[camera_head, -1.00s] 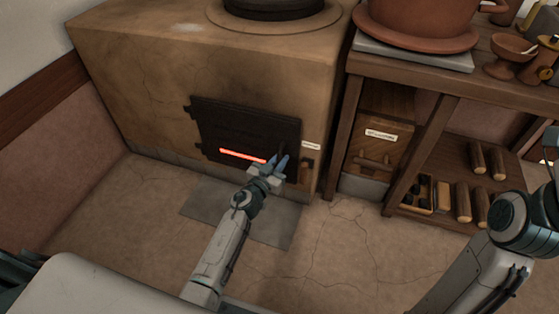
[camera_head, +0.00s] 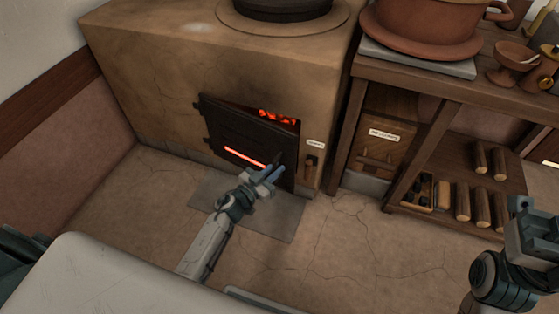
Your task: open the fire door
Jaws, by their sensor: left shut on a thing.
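The fire door (camera_head: 238,132) is a dark iron panel hinged at its left on the clay stove (camera_head: 150,75). It stands partly open, its right edge swung out toward me. Glowing embers (camera_head: 277,115) show in the gap above it, and a lit red slot (camera_head: 245,157) runs across its lower part. My left gripper (camera_head: 272,172) is at the door's right edge, shut on the door's handle, which its fingers mostly hide. My right arm is at the lower right; a grey gripper part (camera_head: 535,235) shows, but its fingertips cannot be made out.
A grey floor plate (camera_head: 270,217) lies before the stove. A small labelled latch or damper (camera_head: 311,165) is right of the opening. A wooden bench (camera_head: 400,75) with pots, and a low shelf with logs (camera_head: 480,205), stand to the right. The middle floor is clear.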

